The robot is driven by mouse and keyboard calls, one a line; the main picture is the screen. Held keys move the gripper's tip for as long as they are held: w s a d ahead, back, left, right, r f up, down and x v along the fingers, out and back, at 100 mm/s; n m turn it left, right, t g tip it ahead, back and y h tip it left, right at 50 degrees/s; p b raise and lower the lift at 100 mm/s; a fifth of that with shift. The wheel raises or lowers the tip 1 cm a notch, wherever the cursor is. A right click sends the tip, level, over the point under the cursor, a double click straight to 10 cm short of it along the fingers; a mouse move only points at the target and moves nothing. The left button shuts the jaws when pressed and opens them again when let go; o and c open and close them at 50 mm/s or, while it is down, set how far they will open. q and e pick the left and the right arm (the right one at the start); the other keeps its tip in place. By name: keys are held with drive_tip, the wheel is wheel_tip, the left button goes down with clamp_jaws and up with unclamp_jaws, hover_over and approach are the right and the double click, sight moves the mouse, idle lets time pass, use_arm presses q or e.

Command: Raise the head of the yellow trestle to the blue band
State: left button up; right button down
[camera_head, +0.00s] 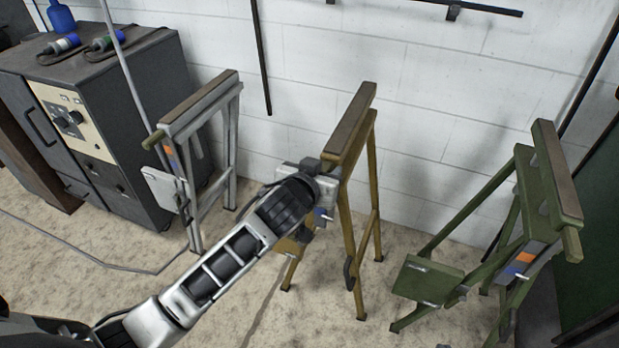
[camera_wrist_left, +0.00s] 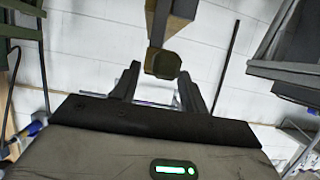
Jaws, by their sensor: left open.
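The yellow trestle (camera_head: 374,170) stands in the middle, its brown-topped head beam (camera_head: 352,122) tilted in the picture. My left gripper (camera_head: 325,175) is at the near end of that head, and my arm covers much of the trestle's front. In the left wrist view my left gripper (camera_wrist_left: 160,88) is open, its two fingers on either side of a dark olive handle end (camera_wrist_left: 163,65) below the head. I cannot tell whether they touch it. The yellow trestle's colour bands are hidden by my arm. My right gripper is not in view.
A white trestle (camera_head: 233,128) stands left and a green trestle (camera_head: 555,180) right, showing an orange and a blue band (camera_head: 515,270). A dark cabinet (camera_head: 150,110) is at the left. A white block wall (camera_head: 430,110) is behind. Bare floor lies between the trestles.

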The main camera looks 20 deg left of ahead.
use_arm(q)
drive_tip(key=v, duration=1.5)
drive_tip(key=shift+r, duration=0.2)
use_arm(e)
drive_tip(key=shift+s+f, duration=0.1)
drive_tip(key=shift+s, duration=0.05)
use_arm(q)
drive_tip(key=shift+s+a, duration=0.1)
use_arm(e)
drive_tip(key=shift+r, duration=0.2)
use_arm(q)
drive_tip(key=s+d+f+m+g+h, duration=0.1)
drive_tip(key=s+f, duration=0.3)
drive_tip(key=f, duration=0.4)
drive_tip(key=s+d+f+g+h, duration=0.1)
drive_tip(key=s+f+g+h, duration=0.1)
drive_tip(key=s+f, duration=0.3)
wheel_tip(320, 180, down, 4)
drive_tip(key=shift+s+d+r+m, duration=0.15)
drive_tip(key=shift+s+d+m, duration=0.1)
drive_tip(key=shift+s+m, duration=0.15)
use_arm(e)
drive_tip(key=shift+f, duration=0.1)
use_arm(q)
drive_tip(key=shift+w, duration=0.1)
